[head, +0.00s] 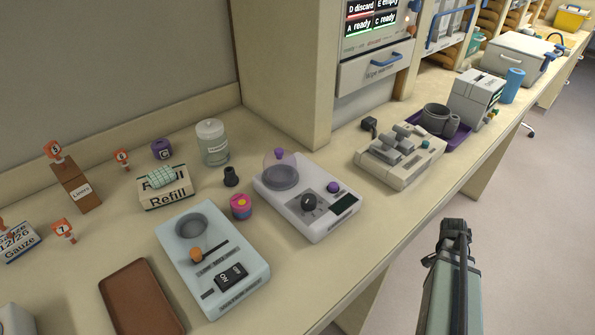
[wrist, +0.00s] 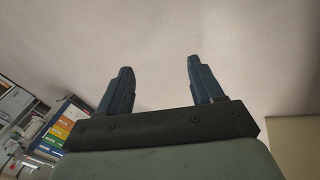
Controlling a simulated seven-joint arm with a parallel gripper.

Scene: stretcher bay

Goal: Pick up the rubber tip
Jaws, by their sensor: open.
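A small dark rubber tip (head: 231,177) stands on the counter (head: 330,269) in the head view, between the refill box and the white device with the clear dome. It looks like a short black piece with a wider base. My gripper (head: 455,226) is off the counter's front edge at the right, over the floor and well apart from the tip. In the wrist view my gripper (wrist: 157,82) shows two dark fingers spread apart with nothing between them. The tip is not visible in the wrist view.
Around the tip stand a glass jar (head: 212,143), a refill box (head: 166,190), a pink and yellow round piece (head: 241,207) and the domed device (head: 312,217). A pale blue device (head: 240,260) and brown tray (head: 140,300) lie nearer. A grey-beige machine (head: 395,160) stands right.

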